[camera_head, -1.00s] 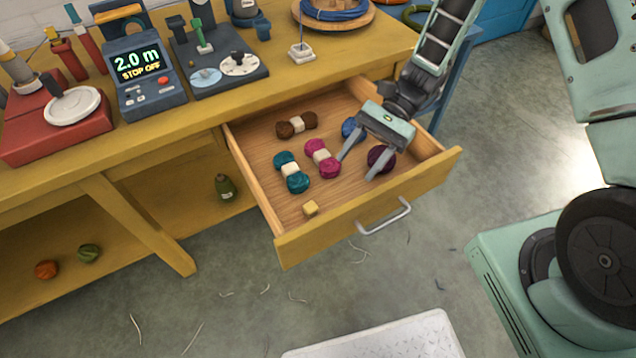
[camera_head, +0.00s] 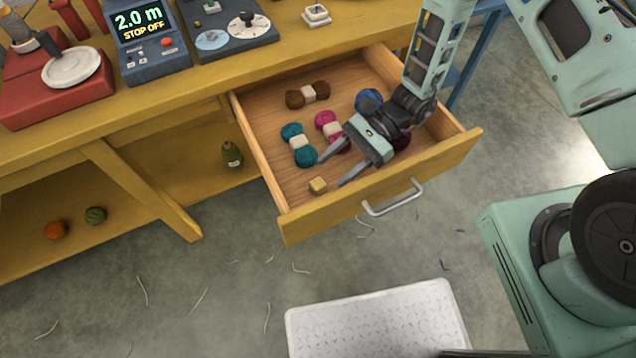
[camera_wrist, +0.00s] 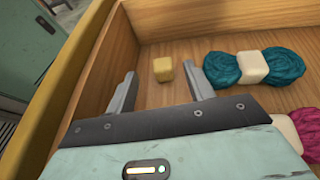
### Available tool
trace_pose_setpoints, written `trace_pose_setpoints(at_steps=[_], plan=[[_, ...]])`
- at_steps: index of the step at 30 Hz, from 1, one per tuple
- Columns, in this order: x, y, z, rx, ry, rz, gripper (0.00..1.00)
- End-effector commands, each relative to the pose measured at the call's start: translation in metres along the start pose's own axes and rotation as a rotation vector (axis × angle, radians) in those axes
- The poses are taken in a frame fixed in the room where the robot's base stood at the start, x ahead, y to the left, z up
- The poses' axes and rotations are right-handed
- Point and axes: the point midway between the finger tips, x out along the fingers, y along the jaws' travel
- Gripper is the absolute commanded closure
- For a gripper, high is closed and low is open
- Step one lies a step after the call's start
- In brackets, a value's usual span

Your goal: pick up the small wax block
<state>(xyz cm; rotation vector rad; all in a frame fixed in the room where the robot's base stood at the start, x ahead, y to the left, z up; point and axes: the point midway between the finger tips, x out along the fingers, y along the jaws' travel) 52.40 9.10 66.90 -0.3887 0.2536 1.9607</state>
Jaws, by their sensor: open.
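The small wax block (camera_head: 317,185) is a yellowish cube on the floor of the open drawer (camera_head: 380,195), near its front left corner. In the wrist view the wax block (camera_wrist: 163,70) lies beyond the fingertips, roughly between their lines and nearer the right one. My gripper (camera_head: 331,169) is open and empty inside the drawer area, with its fingers pointing left toward the block. Both fingers also show in the wrist view (camera_wrist: 163,84). The fingers look apart from the block; their exact height above the drawer floor is unclear.
A teal skein (camera_head: 298,144) with a pale band lies just behind the block. A magenta skein (camera_head: 325,119) is partly hidden by my gripper. Brown (camera_head: 307,95) and blue (camera_head: 369,99) skeins lie farther back. The drawer's front panel (camera_head: 300,225) stands close to the block.

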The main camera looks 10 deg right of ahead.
Motion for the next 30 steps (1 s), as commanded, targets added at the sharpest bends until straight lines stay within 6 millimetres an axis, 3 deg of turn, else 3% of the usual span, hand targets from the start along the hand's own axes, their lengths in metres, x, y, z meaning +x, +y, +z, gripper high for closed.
trace_pose_setpoints(at_steps=[5, 13, 23, 28, 30], plan=[[0.012, 0.0, -0.001, -0.001, 0.0, 0.002, 0.47], [0.049, -0.001, -0.004, -0.001, 0.001, 0.003, 0.47], [0.056, -0.002, -0.005, -0.002, 0.001, -0.001, 0.47], [0.056, -0.002, -0.004, -0.002, 0.001, -0.001, 0.95], [0.056, -0.002, -0.004, -0.002, 0.001, -0.001, 0.95]])
